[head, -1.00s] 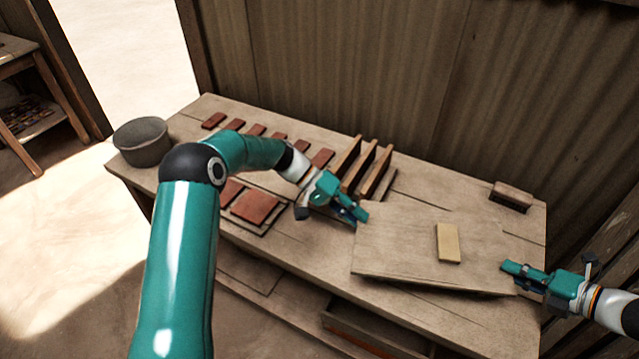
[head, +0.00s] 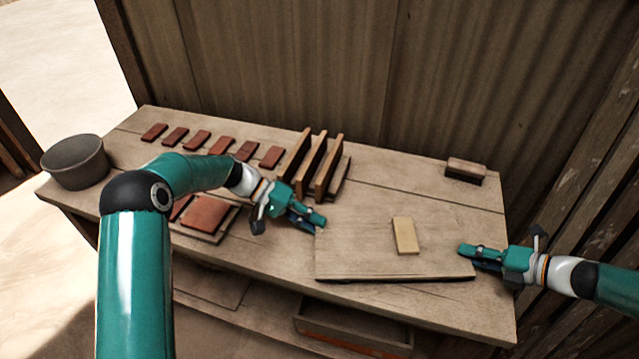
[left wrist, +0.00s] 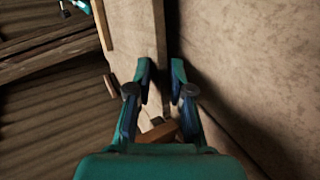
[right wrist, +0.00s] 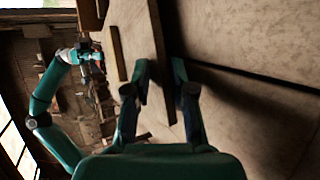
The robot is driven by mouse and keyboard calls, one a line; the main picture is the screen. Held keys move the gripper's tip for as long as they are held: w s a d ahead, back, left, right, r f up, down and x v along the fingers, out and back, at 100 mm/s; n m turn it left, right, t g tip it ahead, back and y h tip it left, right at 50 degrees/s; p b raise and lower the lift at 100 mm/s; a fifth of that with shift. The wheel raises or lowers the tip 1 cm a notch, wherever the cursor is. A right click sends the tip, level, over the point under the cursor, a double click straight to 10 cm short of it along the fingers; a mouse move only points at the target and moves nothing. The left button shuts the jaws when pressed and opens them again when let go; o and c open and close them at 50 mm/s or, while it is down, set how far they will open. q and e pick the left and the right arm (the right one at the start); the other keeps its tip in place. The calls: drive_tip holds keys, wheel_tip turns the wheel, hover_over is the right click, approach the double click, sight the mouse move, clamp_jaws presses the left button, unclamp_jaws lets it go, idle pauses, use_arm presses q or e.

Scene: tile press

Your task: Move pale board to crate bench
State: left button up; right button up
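The pale board (head: 350,250) is a wide, flat wooden sheet over the right part of the bench (head: 487,220). A small yellow block (head: 405,235) lies on it. My left gripper (head: 322,222) is at the board's left edge, and my right gripper (head: 462,250) is at its right edge. In the left wrist view the board's edge runs between the fingers (left wrist: 161,75). The right wrist view shows the same at the other side (right wrist: 160,75). Both grippers look shut on the board. A dark band under its front edge suggests it is raised; the gap is hard to judge.
An upright wooden rack (head: 318,165) stands close behind the board's left end. Red tiles (head: 197,143) lie in a row at the back left, by a grey bucket (head: 75,162). A corrugated wall closes the back.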

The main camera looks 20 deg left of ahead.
use_arm(q)
drive_tip(key=o, duration=0.4)
drive_tip(key=shift+s+d+r, duration=0.1)
drive_tip(key=shift+d, duration=0.1)
use_arm(e)
drive_tip(key=o, duration=0.5)
drive_tip(key=shift+s+a, duration=0.1)
drive_tip(key=shift+a, duration=0.05)
drive_tip(key=shift+c, duration=0.2)
use_arm(q)
drive_tip(key=shift+o, duration=0.2)
drive_tip(key=shift+a, duration=0.1)
